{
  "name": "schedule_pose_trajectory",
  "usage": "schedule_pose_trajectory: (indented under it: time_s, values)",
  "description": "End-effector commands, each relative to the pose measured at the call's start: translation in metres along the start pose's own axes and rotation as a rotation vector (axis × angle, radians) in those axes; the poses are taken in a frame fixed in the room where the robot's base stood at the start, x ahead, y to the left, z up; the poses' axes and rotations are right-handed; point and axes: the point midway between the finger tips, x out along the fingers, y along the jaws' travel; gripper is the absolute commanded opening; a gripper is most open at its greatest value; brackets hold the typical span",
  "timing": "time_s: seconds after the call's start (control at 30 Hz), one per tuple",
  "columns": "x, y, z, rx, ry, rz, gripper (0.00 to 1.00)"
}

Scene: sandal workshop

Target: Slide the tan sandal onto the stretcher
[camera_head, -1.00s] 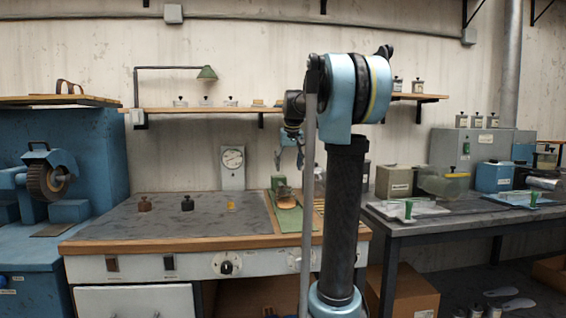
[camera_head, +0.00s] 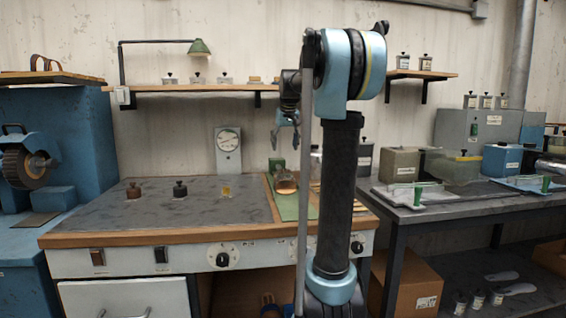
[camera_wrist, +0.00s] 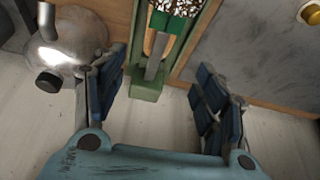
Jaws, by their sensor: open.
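My gripper (camera_head: 285,128) hangs open and empty above the back of the bench in the head view. In the wrist view its blue fingers (camera_wrist: 157,78) are spread wide apart. Between and beyond them is a green frame with a grey bar, which looks like the stretcher (camera_wrist: 145,84). A speckled brown-and-white piece with green edging (camera_wrist: 172,22) lies over it, cut by the top edge. In the head view a tan rounded piece (camera_head: 286,184) sits on the green base (camera_head: 290,207). I cannot tell whether it is the tan sandal.
A rounded metal vessel (camera_wrist: 68,50) is close beside the left finger. Small dark weights (camera_head: 180,188) stand on the grey bench top (camera_head: 120,215). A dial gauge (camera_head: 229,150) stands behind. The right table (camera_head: 425,212) carries boxes and trays.

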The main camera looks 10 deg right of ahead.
Motion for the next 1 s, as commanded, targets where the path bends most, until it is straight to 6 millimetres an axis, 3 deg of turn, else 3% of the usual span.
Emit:
schedule_pose_trajectory:
  time_s: [1.0]
  values:
    - [0.152, -0.001, 0.000, -0.001, 0.000, 0.000, 0.65]
